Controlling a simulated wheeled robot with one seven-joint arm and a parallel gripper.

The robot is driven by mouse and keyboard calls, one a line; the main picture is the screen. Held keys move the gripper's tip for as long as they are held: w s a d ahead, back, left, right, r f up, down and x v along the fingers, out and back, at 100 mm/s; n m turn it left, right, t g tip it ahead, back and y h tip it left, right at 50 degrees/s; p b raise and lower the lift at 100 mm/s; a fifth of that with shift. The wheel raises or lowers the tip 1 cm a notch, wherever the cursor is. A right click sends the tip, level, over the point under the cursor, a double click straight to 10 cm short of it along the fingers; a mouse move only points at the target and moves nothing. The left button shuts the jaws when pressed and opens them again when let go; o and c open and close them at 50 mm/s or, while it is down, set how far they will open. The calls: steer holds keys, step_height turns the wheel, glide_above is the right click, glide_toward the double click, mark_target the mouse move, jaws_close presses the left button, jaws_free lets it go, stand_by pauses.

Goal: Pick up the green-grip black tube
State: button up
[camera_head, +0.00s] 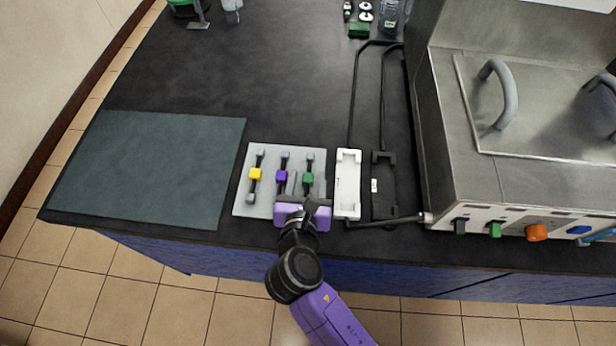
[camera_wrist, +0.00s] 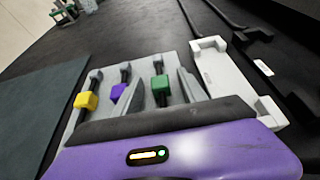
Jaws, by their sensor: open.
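The green-grip black tube (camera_head: 308,177) lies on the right part of a light grey tray (camera_head: 241,205), beside the purple-grip tube (camera_head: 282,176) and the yellow-grip tube (camera_head: 255,174). In the wrist view its green grip (camera_wrist: 160,84) shows just beyond my gripper. My gripper (camera_head: 303,197) is over the tray's front right part, at the near end of the green-grip tube. In the wrist view its grey fingers stand apart, one on each side of the green-grip tube. The near end of that tube is hidden by my gripper's body.
A white bracket (camera_head: 347,185) stands close to the tray's right, with a black bracket (camera_head: 383,186) beyond it. A metal machine (camera_head: 500,130) with knobs fills the right side. A flat dark green mat (camera_head: 150,165) lies to the left. The counter behind the tray is clear.

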steer(key=shift+c, duration=0.4)
jaws_close()
